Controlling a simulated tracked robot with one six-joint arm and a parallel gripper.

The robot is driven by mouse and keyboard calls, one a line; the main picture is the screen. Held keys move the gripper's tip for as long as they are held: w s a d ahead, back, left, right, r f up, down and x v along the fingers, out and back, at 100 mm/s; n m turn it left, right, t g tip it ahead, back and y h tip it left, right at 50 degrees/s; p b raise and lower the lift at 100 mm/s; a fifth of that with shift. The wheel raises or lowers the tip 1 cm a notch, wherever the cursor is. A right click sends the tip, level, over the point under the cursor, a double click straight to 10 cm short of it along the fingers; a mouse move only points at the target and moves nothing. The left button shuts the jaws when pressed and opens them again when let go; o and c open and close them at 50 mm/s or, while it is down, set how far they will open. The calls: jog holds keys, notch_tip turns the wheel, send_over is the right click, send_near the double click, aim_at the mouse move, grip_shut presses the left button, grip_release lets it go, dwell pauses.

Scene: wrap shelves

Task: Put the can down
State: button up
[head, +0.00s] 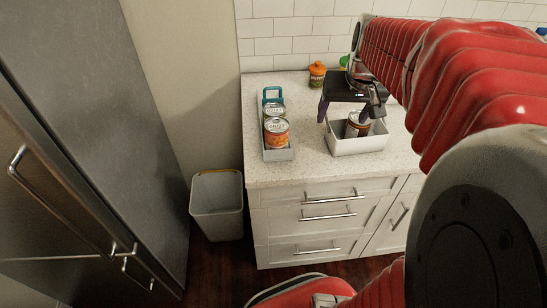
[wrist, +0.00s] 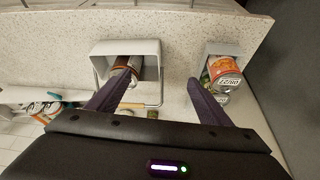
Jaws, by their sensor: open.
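A can (head: 356,124) with a dark and pale label is inside the white open bin (head: 358,147) on the counter. In the wrist view the can (wrist: 126,66) sits in the bin (wrist: 100,50), partly covered by a finger. My gripper (head: 348,110) is over the bin and is open. In the wrist view my gripper (wrist: 158,84) has its fingers wide apart with nothing between the tips. One finger overlaps the can in that view; I cannot tell whether it touches.
A narrow grey tray (head: 279,155) with an orange-labelled can (head: 277,133) and another can stands left of the bin. An orange jar (head: 317,74) stands by the tiled wall. A grey waste bin (head: 217,205) is on the floor. Bare counter lies between tray and bin.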

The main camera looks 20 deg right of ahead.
jog(key=s+a+n, duration=0.1)
jog(key=s+a, duration=0.3)
jog(key=a, duration=0.3)
jog(key=s+a+n+y, duration=0.1)
jog(key=s+a+n, duration=0.1)
jog(key=s+a, duration=0.2)
jog(key=s+a+f+n+t, duration=0.1)
jog(key=s+a, duration=0.3)
jog(key=a, duration=0.7)
jog(key=shift+n+y, duration=0.3)
jog(key=shift+y, duration=0.1)
